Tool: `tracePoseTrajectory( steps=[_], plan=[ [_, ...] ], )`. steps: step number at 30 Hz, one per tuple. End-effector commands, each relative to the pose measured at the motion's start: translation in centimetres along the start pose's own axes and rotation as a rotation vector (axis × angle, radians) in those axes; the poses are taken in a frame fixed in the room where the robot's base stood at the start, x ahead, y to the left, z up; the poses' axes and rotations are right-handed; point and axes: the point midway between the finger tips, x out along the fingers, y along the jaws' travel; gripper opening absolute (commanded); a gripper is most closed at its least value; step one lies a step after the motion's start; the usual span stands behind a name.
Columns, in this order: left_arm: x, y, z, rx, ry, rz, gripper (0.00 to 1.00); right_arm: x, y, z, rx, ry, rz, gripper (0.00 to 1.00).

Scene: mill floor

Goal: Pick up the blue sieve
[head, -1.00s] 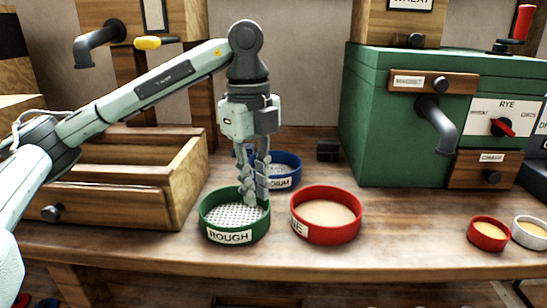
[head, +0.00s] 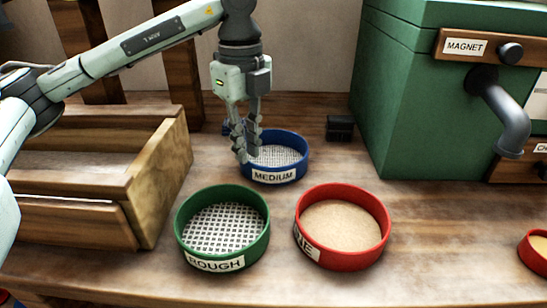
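The blue sieve (head: 301,165), labelled MEDIUM, sits flat on the bench behind the green and red sieves. It has a pale mesh floor. My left gripper (head: 248,158) points down at the sieve's left edge, its fingers covering part of the rim. The two fingers show a narrow gap and look open, with nothing visibly held. I cannot tell whether the fingertips touch the rim or stand on either side of it. My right gripper is out of view.
The green ROUGH sieve (head: 182,243) stands in front, and a red sieve (head: 345,262) with tan contents front right. A wooden drawer box (head: 165,185) is close on the left. A green mill cabinet (head: 395,110) stands right, a small black block (head: 340,128) behind.

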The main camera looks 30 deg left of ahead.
Motion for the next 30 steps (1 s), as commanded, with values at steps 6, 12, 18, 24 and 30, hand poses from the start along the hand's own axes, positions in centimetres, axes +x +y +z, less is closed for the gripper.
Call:
tracePoseTrajectory(
  steps=[6, 12, 18, 24, 30],
  plan=[
    [3.3, 0.1, 0.5, -0.001, -0.002, 0.003, 0.14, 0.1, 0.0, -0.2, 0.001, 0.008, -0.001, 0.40],
    [4.4, 0.1, 0.5, -0.001, -0.001, 0.001, 0.14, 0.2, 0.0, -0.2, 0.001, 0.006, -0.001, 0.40],
    [4.4, 0.0, 0.5, -0.001, -0.001, 0.001, 0.09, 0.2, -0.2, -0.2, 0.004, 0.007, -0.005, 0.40],
    [4.3, 0.0, 0.5, -0.001, -0.002, 0.001, 0.00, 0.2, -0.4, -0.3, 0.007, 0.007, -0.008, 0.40],
    [4.3, 0.0, 0.5, -0.002, -0.002, -0.001, 0.00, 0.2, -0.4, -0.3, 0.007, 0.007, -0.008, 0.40]
  ],
)
